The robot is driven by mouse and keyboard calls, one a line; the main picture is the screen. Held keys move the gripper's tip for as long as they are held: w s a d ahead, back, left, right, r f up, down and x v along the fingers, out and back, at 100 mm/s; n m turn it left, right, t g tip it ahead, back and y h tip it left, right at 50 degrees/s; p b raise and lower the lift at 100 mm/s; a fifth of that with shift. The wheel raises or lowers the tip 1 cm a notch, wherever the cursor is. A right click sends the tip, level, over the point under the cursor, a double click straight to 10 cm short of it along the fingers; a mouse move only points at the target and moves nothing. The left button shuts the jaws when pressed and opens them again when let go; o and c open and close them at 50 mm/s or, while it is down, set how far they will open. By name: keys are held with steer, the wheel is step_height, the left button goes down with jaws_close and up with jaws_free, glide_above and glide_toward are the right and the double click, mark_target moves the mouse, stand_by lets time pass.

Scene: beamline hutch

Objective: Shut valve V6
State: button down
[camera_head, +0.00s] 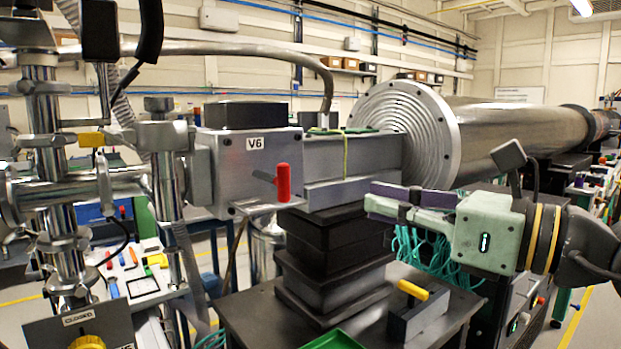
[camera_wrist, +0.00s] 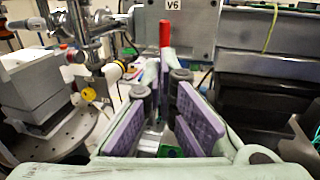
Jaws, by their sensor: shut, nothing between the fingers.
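Valve V6 is a grey block (camera_head: 250,165) with a "V6" label on its front face. Its lever has a red grip (camera_head: 283,182) that stands upright, on a thin arm reaching left. In the wrist view the red grip (camera_wrist: 166,42) rises beyond the fingertips, just below and left of the V6 label (camera_wrist: 173,4). My gripper (camera_head: 372,203) is to the right of the lever in the head view, pointing left, with purple finger pads. In the wrist view my gripper (camera_wrist: 165,88) is shut and empty. A gap shows between the fingers and the grip in the head view.
Black stacked blocks (camera_head: 335,255) support the valve's beam pipe section. A grey block with a yellow handle (camera_head: 413,290) and a green tray (camera_head: 333,340) lie on the table below. A plate marked "CLOSED" (camera_head: 78,317) is at lower left. Steel pipework (camera_head: 105,185) stands left.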

mark_target(285, 179)
steer(key=shift+d+f+h, duration=0.1)
steer(key=shift+d+h, duration=0.2)
steer(key=shift+d, duration=0.2)
steer(key=p+x, duration=0.5)
steer(key=x, duration=0.9)
steer(key=shift+w, duration=0.15)
steer(key=b+x, duration=0.2)
steer(key=x, duration=0.1)
steer(key=b+x, duration=0.1)
steer(key=x, duration=0.1)
steer(key=shift+w+d, duration=0.25)
steer(key=shift+w, duration=0.25)
steer(key=shift+r, duration=0.25)
